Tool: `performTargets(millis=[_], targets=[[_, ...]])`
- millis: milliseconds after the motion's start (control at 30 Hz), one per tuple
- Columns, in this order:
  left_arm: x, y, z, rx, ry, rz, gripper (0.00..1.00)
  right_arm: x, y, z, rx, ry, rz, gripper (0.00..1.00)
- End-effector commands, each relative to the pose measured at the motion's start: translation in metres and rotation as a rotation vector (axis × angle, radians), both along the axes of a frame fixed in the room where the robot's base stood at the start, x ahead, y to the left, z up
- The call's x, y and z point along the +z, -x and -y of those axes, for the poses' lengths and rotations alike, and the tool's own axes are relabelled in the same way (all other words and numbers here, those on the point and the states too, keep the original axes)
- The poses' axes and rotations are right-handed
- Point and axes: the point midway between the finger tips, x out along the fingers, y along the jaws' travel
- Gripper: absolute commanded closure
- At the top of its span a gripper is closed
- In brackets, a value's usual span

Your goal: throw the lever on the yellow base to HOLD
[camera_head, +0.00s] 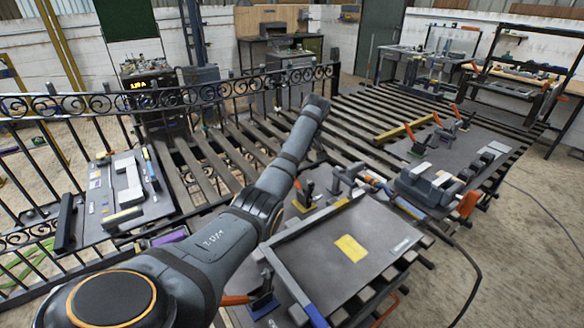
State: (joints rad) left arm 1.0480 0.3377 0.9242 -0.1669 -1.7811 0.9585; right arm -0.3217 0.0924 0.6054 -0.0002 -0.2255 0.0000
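Several small levers with orange handles stand on the dark work surfaces. One orange handle (236,299) at the bottom centre belongs to a unit with a blue base (262,304). Another small lever (305,192) stands just right of my arm. More orange levers (411,133) stand at the back right. One arm of mine crosses from the bottom left to the upper middle and covers part of the scene. I see no gripper fingers on it. My other arm does not show.
A tilted dark panel with a yellow patch (350,248) lies at the front centre. A black scrolled fence (240,88) runs across the left and back. A table with grey blocks (125,190) stands left. Workbenches (425,60) stand at the back right. Open floor lies at the right.

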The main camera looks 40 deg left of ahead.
Motion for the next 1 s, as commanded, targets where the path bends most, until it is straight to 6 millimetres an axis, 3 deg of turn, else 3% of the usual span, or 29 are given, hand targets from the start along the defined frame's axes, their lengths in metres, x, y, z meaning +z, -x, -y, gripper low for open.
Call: performTargets(millis=[100,200,367,700,767,1000], targets=[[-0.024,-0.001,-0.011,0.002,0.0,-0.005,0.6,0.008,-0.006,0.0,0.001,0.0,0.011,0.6],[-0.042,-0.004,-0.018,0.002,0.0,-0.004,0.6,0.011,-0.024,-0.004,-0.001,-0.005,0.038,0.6],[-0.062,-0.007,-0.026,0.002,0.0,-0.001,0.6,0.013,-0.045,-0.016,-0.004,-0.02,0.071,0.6],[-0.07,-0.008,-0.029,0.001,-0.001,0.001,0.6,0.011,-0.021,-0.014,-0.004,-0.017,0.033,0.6],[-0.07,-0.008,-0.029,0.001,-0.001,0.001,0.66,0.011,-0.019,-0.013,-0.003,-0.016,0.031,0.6],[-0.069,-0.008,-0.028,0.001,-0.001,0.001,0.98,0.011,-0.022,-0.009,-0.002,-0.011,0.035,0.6]])
